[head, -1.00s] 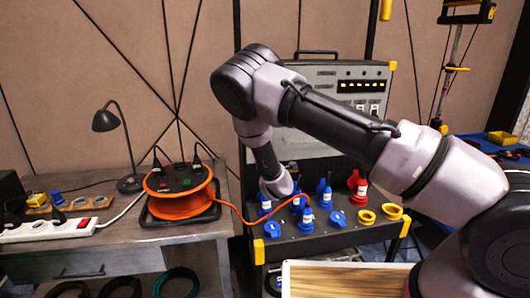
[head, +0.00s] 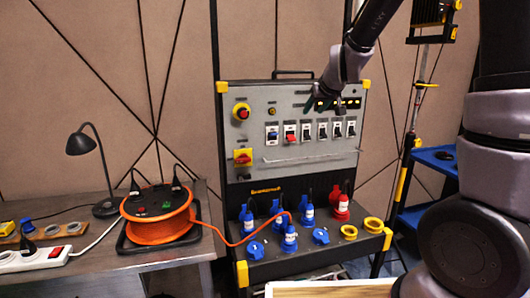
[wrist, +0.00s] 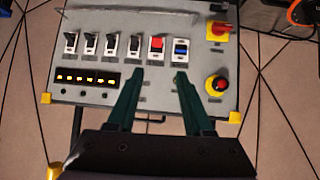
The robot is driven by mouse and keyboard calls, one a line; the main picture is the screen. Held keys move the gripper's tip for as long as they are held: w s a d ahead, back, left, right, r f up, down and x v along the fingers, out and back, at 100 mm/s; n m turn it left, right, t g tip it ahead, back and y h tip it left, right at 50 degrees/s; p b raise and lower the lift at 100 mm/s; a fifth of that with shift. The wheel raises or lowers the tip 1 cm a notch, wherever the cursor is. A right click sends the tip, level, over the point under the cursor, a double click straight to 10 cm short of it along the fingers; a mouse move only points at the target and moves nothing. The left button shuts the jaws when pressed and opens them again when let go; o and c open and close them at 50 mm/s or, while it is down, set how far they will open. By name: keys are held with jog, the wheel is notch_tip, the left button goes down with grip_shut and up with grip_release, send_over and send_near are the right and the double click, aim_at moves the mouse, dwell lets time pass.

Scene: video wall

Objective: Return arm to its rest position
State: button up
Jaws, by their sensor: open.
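My gripper (head: 325,103) is raised in front of the upper part of the grey switch panel (head: 300,165) in the head view. In the wrist view my gripper (wrist: 158,78) has its two dark green fingers apart, with nothing between them. The panel (wrist: 150,97) shows upside down there, with a row of switches, a red rotary switch (wrist: 218,31) and a red button on yellow (wrist: 217,85). My arm comes down from the top right of the head view, and its upper part is partly out of frame.
Blue plugs (head: 289,238) and a red plug (head: 341,207) stand on the shelf below the panel. An orange cable reel (head: 158,215) and a black lamp (head: 91,165) are on the left desk. A blue cart (head: 430,160) is at right.

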jog(key=s+d+r+m+g, duration=0.1)
jog(key=s+d+r+m, duration=0.1)
jog(key=s, duration=0.8)
jog(key=s+d+r+m+g, duration=0.1)
jog(key=s+d+r+m, duration=0.1)
jog(key=s, duration=0.8)
jog(key=s+d+r+m+g, duration=0.1)
jog(key=s+d+r+m, duration=0.1)
jog(key=s, duration=0.8)
jog(key=d+r, duration=0.1)
jog(key=d, duration=0.1)
jog(key=shift+d+r+m, duration=0.3)
jog(key=shift+d+r, duration=0.05)
jog(key=shift+r, duration=0.05)
jog(key=shift+a, duration=0.1)
